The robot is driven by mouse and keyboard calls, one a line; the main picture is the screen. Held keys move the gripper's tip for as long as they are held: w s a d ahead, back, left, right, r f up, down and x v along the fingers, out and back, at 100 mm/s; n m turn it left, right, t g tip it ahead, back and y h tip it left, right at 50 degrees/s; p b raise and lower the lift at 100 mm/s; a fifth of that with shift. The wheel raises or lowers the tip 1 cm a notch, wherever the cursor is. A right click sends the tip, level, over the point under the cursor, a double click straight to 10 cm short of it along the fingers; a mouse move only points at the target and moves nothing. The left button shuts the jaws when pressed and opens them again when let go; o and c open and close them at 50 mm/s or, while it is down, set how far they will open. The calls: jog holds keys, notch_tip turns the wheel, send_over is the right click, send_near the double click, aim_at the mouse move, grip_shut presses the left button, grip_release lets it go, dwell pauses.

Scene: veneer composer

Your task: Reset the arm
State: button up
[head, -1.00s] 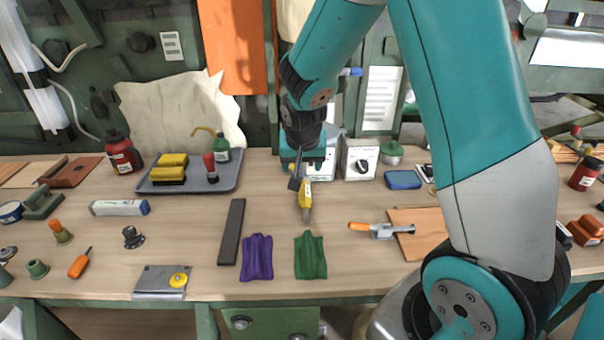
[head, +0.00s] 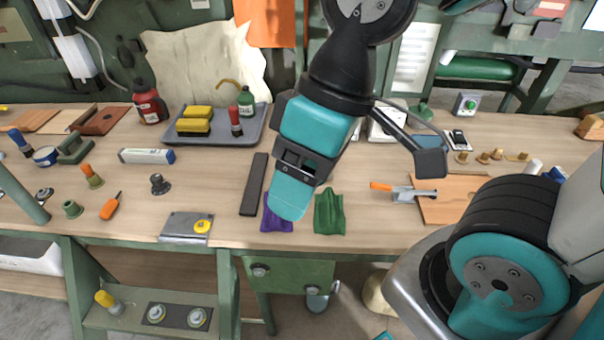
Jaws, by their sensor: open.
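My gripper (head: 290,203) hangs in mid-air over the front middle of the bench, close to the head camera, its teal end pointing down. It is open, and I see nothing held in it. It covers part of a purple cloth (head: 272,225) from view. A green cloth (head: 329,212) lies just to its right, and a dark flat bar (head: 254,185) to its left. The bench around and behind the gripper is partly hidden by it.
A grey tray (head: 256,136) with yellow blocks stands at the back left. An orange-handled clamp (head: 398,190) lies by a wooden board (head: 452,206) on the right. A metal plate (head: 172,226) lies at the front edge. The bench front left of centre has clear wood.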

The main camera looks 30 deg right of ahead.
notch_tip(320, 180, up, 6)
jog(key=p, duration=0.6)
jog(key=shift+w, duration=0.1)
dwell(0.5)
